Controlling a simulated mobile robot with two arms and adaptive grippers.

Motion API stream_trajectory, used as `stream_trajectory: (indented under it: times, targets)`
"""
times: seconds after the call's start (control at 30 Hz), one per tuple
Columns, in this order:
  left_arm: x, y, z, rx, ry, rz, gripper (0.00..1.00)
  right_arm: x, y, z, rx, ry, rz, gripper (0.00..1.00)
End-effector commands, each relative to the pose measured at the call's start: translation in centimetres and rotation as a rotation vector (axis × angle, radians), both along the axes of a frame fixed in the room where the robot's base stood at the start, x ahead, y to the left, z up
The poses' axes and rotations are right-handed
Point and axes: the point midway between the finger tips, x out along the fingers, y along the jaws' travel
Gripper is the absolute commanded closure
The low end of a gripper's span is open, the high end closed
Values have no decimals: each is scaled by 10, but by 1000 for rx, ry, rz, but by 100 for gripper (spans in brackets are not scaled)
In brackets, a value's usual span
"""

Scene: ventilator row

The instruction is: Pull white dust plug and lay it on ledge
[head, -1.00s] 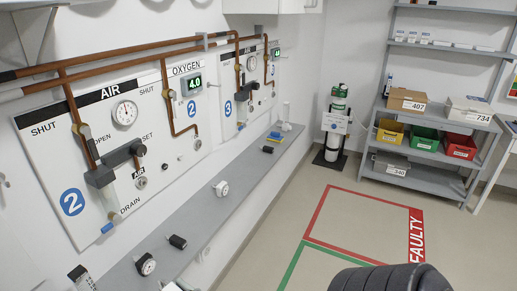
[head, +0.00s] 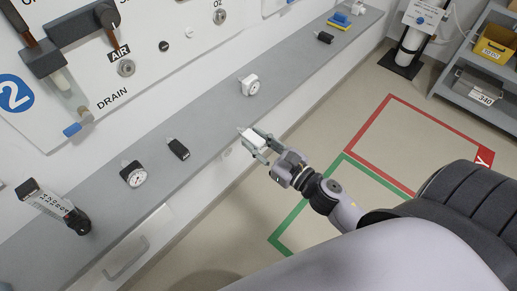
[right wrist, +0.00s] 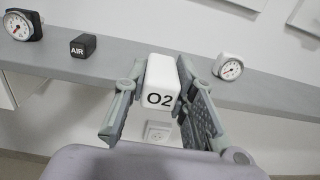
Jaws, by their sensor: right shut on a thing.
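My right gripper (head: 254,141) is shut on a white block marked O2 (right wrist: 161,87). The block also shows in the head view (head: 253,138), at the front edge of the grey ledge (head: 205,122); I cannot tell whether it touches the ledge. In the right wrist view the fingers of the gripper (right wrist: 158,98) lie along both sides of the block. A small white round piece (head: 190,32), which looks like the white dust plug, sits on the wall panel between a black one and the O2 outlet (head: 219,16). My left gripper is not in view.
On the ledge are a white gauge (head: 249,85), a black AIR block (head: 178,149), a black gauge (head: 134,174) and a dark handheld device (head: 55,205). A blue and yellow item (head: 339,20) lies farther back. Bare ledge lies between these things.

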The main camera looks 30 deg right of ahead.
Motion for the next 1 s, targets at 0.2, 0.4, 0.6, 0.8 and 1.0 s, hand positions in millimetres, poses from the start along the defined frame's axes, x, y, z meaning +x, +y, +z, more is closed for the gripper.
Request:
stream_trajectory:
  times: [0.2, 0.4, 0.6, 0.8, 1.0]
  targets:
    - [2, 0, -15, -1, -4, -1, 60, 13, -10, -17, -1, -1, 28, 100]
    - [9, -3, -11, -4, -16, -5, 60, 28, -5, -17, 1, -3, 27, 100]
    - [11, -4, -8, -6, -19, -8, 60, 50, 3, -20, 2, -2, 26, 100]
    - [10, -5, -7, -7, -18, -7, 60, 73, 11, -23, 1, -2, 27, 100]
    - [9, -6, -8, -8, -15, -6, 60, 95, 19, -26, -1, -1, 26, 100]
